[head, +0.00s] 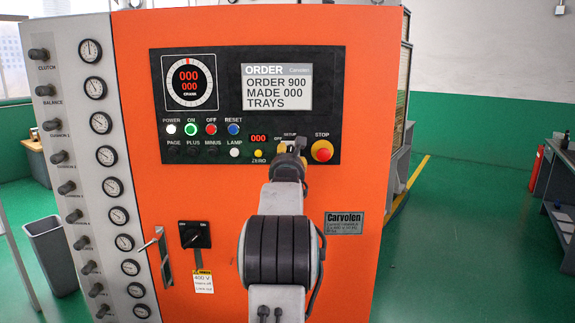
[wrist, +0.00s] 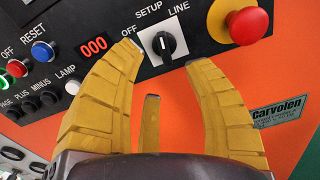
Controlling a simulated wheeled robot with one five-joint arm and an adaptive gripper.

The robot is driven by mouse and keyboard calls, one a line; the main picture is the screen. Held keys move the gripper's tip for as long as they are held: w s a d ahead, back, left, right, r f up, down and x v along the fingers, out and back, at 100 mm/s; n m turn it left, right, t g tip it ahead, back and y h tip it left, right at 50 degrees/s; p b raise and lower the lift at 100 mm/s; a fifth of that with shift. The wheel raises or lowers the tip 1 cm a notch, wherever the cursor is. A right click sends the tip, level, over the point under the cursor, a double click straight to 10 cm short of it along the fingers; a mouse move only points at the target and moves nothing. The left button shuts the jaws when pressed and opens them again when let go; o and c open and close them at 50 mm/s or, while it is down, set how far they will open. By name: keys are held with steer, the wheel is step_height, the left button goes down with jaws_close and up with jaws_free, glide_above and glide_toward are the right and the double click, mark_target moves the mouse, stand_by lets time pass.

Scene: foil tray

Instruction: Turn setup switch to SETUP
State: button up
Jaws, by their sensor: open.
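The setup switch (wrist: 165,45) is a black knob on a white plate, with the labels OFF, SETUP and LINE around its upper side. Its handle lies roughly in line with the SETUP label; the pointer mark is too small to read surely. My gripper (wrist: 163,60) is open, its yellow fingers on either side of the knob's lower part, with the knob between and a little beyond the tips. I see no contact with the knob. In the head view my gripper (head: 292,147) covers most of the switch.
A red emergency STOP button (wrist: 247,24) sits close to the right of the switch. A red number display (wrist: 93,46) and the LAMP button (wrist: 72,86) are at its left. The orange machine front (head: 360,180) is flat below the panel.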

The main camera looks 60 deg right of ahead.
steer(key=shift+v, duration=2.25)
